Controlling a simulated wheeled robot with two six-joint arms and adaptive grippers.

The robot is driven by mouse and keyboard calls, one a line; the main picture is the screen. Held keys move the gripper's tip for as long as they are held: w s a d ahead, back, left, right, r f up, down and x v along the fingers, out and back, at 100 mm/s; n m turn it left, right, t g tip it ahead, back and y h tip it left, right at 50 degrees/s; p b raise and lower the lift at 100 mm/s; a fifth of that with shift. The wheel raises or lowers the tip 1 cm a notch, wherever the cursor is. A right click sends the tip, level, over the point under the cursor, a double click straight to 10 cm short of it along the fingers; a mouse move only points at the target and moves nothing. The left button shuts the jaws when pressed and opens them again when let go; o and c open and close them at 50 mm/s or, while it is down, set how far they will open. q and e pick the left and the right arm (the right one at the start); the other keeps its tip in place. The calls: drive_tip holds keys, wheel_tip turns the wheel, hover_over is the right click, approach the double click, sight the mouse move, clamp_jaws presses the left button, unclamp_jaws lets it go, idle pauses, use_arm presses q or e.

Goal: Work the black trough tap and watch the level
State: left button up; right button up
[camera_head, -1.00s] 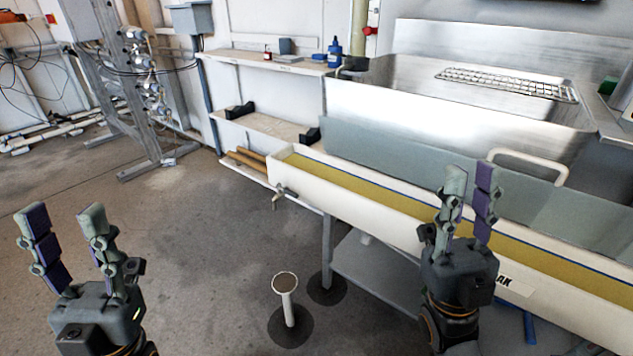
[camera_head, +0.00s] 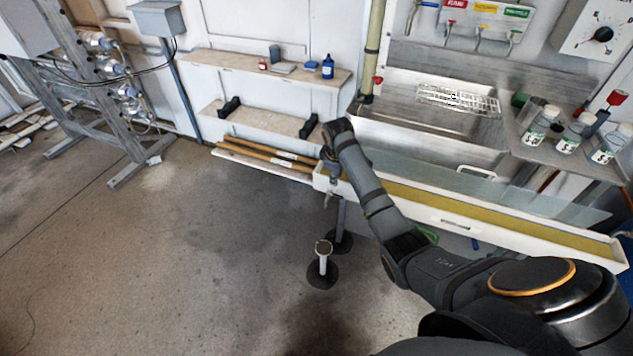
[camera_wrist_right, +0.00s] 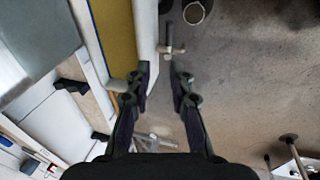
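The white trough (camera_head: 540,240) holds a yellow-green liquid and runs along the front of the steel sink. In the right wrist view, its white wall (camera_wrist_right: 147,28) and liquid (camera_wrist_right: 114,28) show at the upper left. A small greyish tap (camera_wrist_right: 172,49) with a crosswise handle sticks out from that wall. My right gripper (camera_wrist_right: 163,70) is open and empty. Its fingertips point toward the tap, with the tap just beyond the gap between them; I see no contact. My left gripper is out of view.
Shelves (camera_head: 262,118) are on the wall at left. The steel sink (camera_head: 425,120) lies behind the trough, with several capped bottles (camera_head: 567,138) at right.

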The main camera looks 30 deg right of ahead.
sight(336, 195)
drive_tip(key=shift+g, duration=0.5)
drive_tip(key=f, duration=0.3)
drive_tip(key=f+b, duration=0.1)
drive_tip(key=f, duration=0.2)
drive_tip(key=d+f, duration=0.1)
drive_tip(key=f, duration=0.2)
drive_tip(key=shift+w+b, duration=0.25)
drive_tip(key=shift+b, duration=0.15)
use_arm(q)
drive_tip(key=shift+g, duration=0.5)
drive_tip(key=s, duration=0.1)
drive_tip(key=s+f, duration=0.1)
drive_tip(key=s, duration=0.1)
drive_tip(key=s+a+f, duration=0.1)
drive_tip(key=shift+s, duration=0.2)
use_arm(e)
drive_tip(key=shift+r, duration=0.1)
clamp_jaws()
